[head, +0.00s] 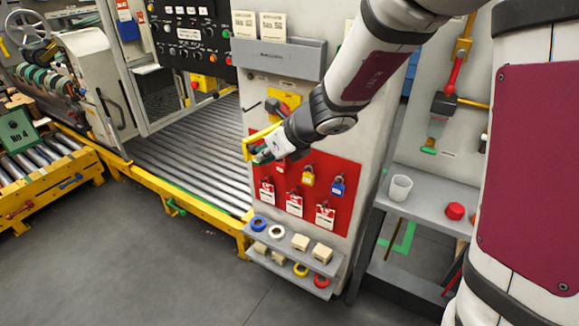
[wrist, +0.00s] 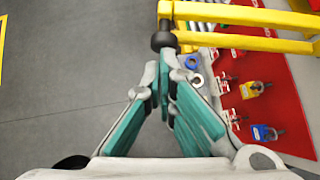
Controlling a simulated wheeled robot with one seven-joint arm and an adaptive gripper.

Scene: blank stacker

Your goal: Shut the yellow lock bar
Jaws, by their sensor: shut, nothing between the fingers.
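The yellow lock bar (head: 258,138) sticks out from the front of the grey cabinet, above the red lock board. In the wrist view, the yellow lock bar (wrist: 245,15) shows as two yellow rails across the upper right, with a dark knob (wrist: 163,40) at their left end. My gripper (head: 262,155) is at the bar's outer end, its green-padded fingers shut and empty. In the wrist view, my gripper's fingertips (wrist: 162,66) lie close to the knob; I cannot tell whether they touch it. My arm hides part of the bar's mount in the head view.
The red board (head: 345,200) carries several padlocks and tags just below my gripper. A shelf (head: 290,258) with rings and blocks juts out under it. A roller conveyor (head: 180,150) lies left. A side shelf (head: 430,207) with a cup stands right. The floor in front is clear.

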